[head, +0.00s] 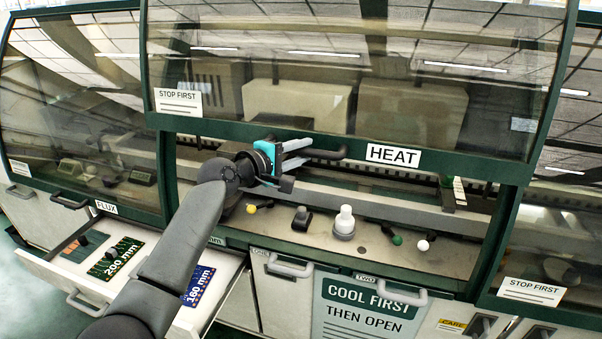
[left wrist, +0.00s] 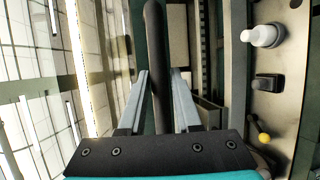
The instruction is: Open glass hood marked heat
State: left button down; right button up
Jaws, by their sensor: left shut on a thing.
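The glass hood marked HEAT (head: 350,70) is raised partway, with an opening below its dark green bottom rail. Its label HEAT (head: 393,155) sits on that rail, right of the dark bar handle (head: 330,154). My left gripper (head: 300,155) is at the handle, its fingers pointing right in the head view. In the left wrist view the dark handle bar (left wrist: 155,60) runs between the two grey fingers (left wrist: 160,105), and the gripper is shut on it. The gripper hides the left part of the handle in the head view. My right gripper is not in view.
Under the hood lie a white bottle-like knob (head: 344,222), a black block (head: 301,219) and small balls on rods. The FLUX hood (head: 80,110) is at left, closed. An open drawer (head: 60,265) with boards juts out at lower left, below my left arm.

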pick_arm(q)
jog(key=shift+w+d+r+p, duration=0.1)
jog(key=shift+r+p, duration=0.25)
jog(key=shift+r, duration=0.95)
jog(key=c, duration=0.6)
grip_release()
jog(key=shift+f, duration=0.2)
jog(key=shift+v, duration=0.75)
jog(key=b+v, duration=0.1)
jog(key=v, duration=1.2)
jog(key=shift+s+a, duration=0.3)
